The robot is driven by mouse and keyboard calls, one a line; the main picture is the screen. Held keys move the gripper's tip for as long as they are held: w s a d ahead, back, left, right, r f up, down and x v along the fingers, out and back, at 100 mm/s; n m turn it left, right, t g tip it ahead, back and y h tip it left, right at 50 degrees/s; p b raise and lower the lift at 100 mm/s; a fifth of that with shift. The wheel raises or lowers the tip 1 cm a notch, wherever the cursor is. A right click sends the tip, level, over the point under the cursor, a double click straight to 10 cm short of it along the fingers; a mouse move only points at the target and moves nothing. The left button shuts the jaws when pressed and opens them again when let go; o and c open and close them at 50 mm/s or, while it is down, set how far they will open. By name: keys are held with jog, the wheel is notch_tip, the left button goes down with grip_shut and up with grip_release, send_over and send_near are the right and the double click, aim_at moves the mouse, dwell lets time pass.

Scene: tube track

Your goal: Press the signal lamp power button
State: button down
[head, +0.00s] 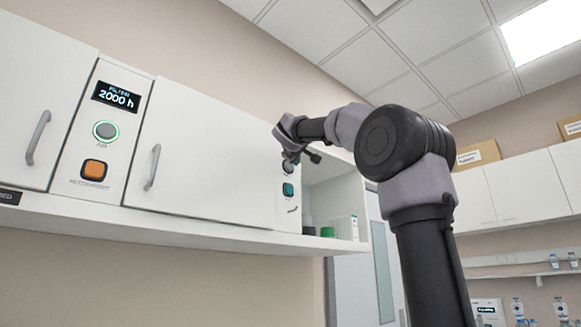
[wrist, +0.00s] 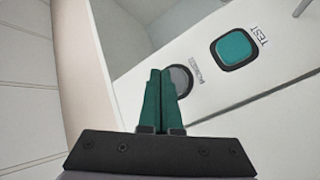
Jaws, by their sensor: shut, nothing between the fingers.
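My gripper (wrist: 161,78) is shut and empty, its teal fingers side by side. In the wrist view the fingertips overlap a round grey button (wrist: 181,78) on a white panel and hide part of it; I cannot tell if they touch it. Its small label is too blurred to read. A square teal button (wrist: 233,47) marked TEST is to its right. In the head view my gripper (head: 290,158) is at the narrow panel right of the cabinet door. The round button (head: 288,169) is partly hidden there, above the teal button (head: 288,189). No label naming the signal lamp is legible.
Another panel at left has a display (head: 117,97) reading 2000 h, a green-ringed round button (head: 105,131) and an orange square button (head: 94,169). An open shelf with a green-capped item (head: 327,232) is right of the narrow panel.

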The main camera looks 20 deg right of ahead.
jog(key=shift+s, duration=0.1)
jog(key=s, duration=0.1)
jog(key=s+d, duration=0.1)
jog(key=s, duration=0.1)
jog(key=s+d, duration=0.1)
jog(key=s, duration=0.1)
jog(key=shift+s+d, duration=0.1)
jog(key=shift+s, duration=0.1)
dwell(0.7)
jog(key=s+a+f+m+g+y, duration=0.1)
jog(key=s+f+m+g+y, duration=0.3)
jog(key=f, duration=1)
jog(key=s+a+f+g+y, duration=0.15)
jog(key=s+f, duration=0.35)
jog(key=f, duration=0.9)
jog(key=s+a+f+m+g+y, duration=0.2)
jog(key=s+f, duration=0.5)
jog(key=f, duration=0.4)
jog(key=s+a+f+m+g+y, duration=0.2)
jog(key=s+a+f, duration=0.3)
jog(key=s+f, duration=0.3)
notch_tip(320, 180, down, 4)
jog(key=shift+s+f+m+g, duration=0.15)
jog(key=shift+f+m+g, duration=0.1)
jog(key=shift+m+g, duration=0.35)
